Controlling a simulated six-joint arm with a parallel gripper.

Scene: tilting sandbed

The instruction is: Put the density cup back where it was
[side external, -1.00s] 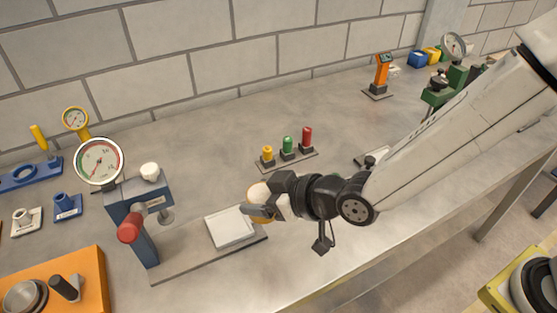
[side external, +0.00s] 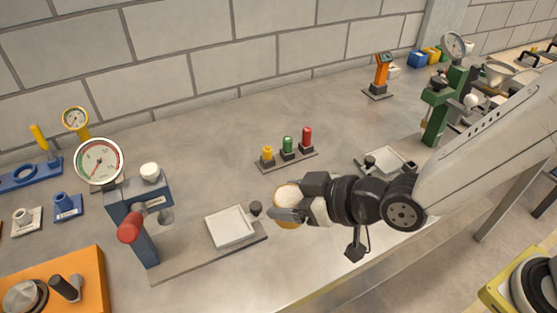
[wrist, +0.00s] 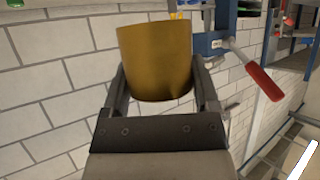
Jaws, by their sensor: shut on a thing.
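The density cup (wrist: 157,60) is a brass-coloured cylinder. In the wrist view it sits between the two fingers of my gripper (wrist: 160,88), which is shut on it. In the side external view the cup (side external: 287,193) shows a pale round top with a brass edge, and my gripper (side external: 290,212) holds it to the right of the white square tray (side external: 230,227). The cup appears above the bench near its front edge; its exact height is hard to tell. Part of the cup is hidden behind my fingers.
A blue press with a red handle (side external: 131,228) and a dial gauge (side external: 99,161) stands left of the tray. Yellow, green and red pegs (side external: 288,146) stand behind. A second white tray (side external: 386,162) and a green stand (side external: 437,120) are at right. The middle back of the bench is clear.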

